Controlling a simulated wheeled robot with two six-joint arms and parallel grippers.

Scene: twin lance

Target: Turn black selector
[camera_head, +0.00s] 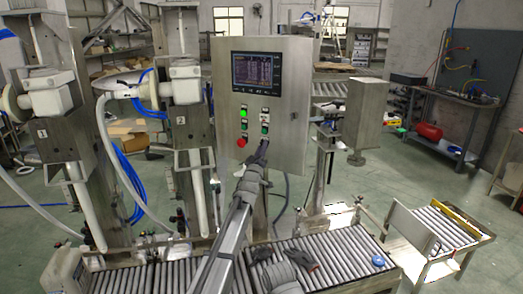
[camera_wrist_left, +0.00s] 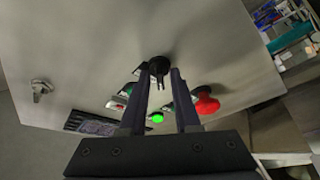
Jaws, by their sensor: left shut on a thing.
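The black selector (camera_wrist_left: 158,68) is a small round knob with a thin bar, on the face of the steel control cabinet (camera_head: 222,140). My left gripper (camera_wrist_left: 160,76) reaches the cabinet door with its two dark fingers on either side of the selector, shut on it. In the head view my left gripper (camera_head: 263,150) meets the panel below and right of the buttons and hides the selector. A grey rounded part with dark pieces at the bottom centre looks like my right arm and gripper (camera_head: 284,257); its finger state is unclear.
Close to the selector are a lit green button (camera_head: 243,113), a red button (camera_head: 241,142) and another green button (camera_head: 265,129). A screen (camera_head: 256,72) sits above. A roller conveyor (camera_head: 345,250) runs below the cabinet, with a blue disc (camera_head: 377,261) on it.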

